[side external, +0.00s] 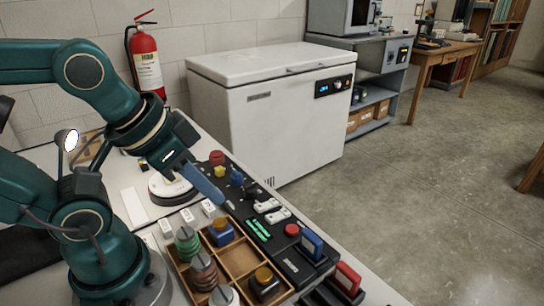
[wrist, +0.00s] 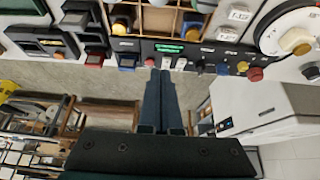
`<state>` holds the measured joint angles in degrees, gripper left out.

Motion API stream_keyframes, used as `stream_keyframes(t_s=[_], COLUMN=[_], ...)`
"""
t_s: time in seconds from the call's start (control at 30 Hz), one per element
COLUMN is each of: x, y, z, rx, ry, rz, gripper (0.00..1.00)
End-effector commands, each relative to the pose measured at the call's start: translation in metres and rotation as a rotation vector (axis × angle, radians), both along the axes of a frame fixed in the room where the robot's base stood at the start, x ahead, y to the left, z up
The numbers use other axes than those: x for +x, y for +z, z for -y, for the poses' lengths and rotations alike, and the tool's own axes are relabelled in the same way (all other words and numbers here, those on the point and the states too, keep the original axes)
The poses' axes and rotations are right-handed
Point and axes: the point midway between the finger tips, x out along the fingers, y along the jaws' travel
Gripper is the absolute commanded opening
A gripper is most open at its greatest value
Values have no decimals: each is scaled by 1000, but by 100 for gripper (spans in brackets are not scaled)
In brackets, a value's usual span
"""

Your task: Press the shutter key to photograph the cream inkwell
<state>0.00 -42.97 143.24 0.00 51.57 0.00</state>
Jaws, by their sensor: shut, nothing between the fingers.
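My gripper (side external: 220,200) is shut and empty, its blue-grey fingers pointing down over the black control panel (side external: 240,203). In the wrist view my fingertips (wrist: 160,72) appear just below a white key (wrist: 166,62) and a red button (wrist: 149,62). A second white key (wrist: 181,64) is beside the first; both keys (side external: 272,210) also show in the side view. I cannot read which is the shutter key, or tell whether the fingers touch anything. A pale round turntable (wrist: 275,35) bears an amber-topped piece (wrist: 297,40); I cannot tell whether this is the cream inkwell.
A white freezer (side external: 270,120) stands behind.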

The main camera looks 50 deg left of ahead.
Motion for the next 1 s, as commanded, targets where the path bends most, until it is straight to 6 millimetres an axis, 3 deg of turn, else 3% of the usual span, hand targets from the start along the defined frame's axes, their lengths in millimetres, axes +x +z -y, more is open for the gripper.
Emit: stream_keyframes(t_s=[0.43,0.57,0.8,1.0], x=[0,7,47,93], y=[0,4,13,14], z=[0,-9,-43,-39], rx=[7,107,606,1019], ry=[-12,-102,-564,-1060], rz=[2,35,50,20], gripper=[0,0,0,0])
